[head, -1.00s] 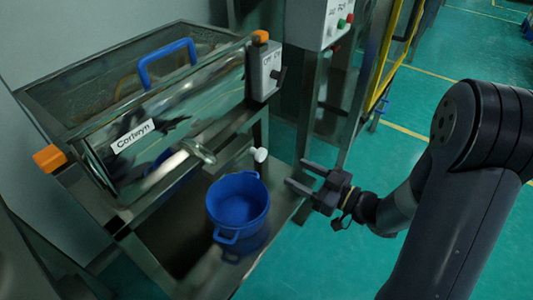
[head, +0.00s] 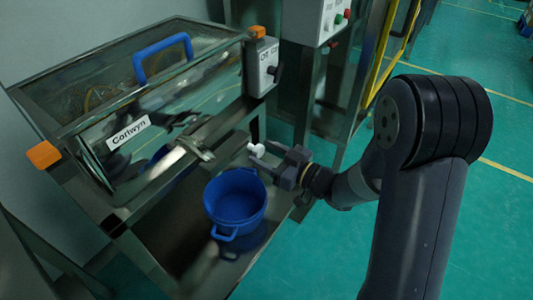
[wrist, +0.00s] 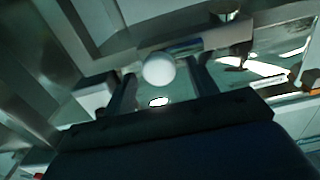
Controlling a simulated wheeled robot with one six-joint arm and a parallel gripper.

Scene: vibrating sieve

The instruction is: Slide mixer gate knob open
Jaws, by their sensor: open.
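The white gate knob (head: 257,150) sticks out at the right end of the mixer's lower front, above the blue pot. In the head view my gripper (head: 262,162) reaches it from the right, with its fingertips at the knob. In the wrist view the knob (wrist: 159,70) is a white ball between the two open fingers, with a gap on each side. I cannot tell whether either finger touches it. The mixer (head: 165,110) is a steel trough with a "Cortwyn" label. The gate itself is not clear to see.
A blue pot (head: 236,197) with handles stands on the lower shelf just below my gripper. A grey switch box (head: 262,68) is on the mixer's right corner. A steel post and a control box (head: 333,18) stand behind. Green floor at right is free.

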